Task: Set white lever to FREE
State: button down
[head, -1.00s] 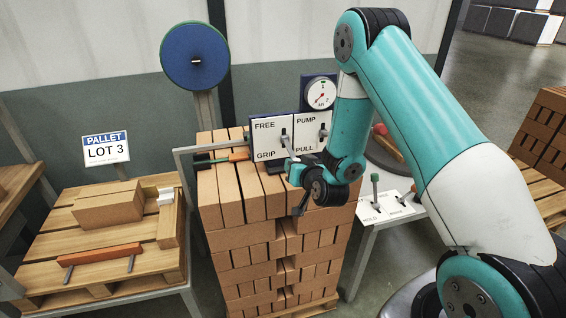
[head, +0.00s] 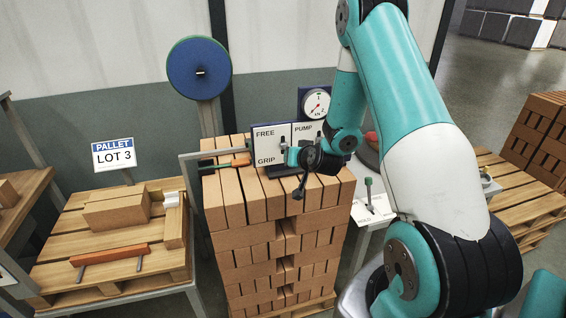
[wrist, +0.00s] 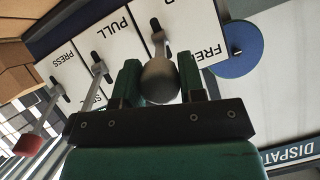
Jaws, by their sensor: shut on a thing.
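The white lever (wrist: 160,82) shows in the wrist view as a pale ball knob, greyed by shade, on a short stem from a dark slot. It sits between the two green fingers of my gripper (wrist: 160,88), which is shut on it. Its FREE/GRIP panel (head: 267,146) stands upright on the brick stack in the head view, with FREE at the top and GRIP at the bottom. My gripper (head: 298,160) is in front of the panel's lower right there and hides the knob. I cannot tell the lever's exact position along its slot.
A red-knobbed lever (wrist: 28,145) is farther left in the wrist view. The brick stack (head: 250,220) lies under the gripper. A side console (head: 372,207) stands right.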

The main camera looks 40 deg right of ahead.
jog(key=shift+w+d+r, duration=0.1)
jog(key=shift+w+r, duration=0.15)
jog(key=shift+r, duration=0.4)
jog(key=shift+w+d+r, duration=0.1)
jog(key=shift+w+r, duration=0.15)
jog(key=shift+r, duration=0.45)
jog(key=c, duration=0.7)
grip_release()
jog(key=shift+s, duration=0.15)
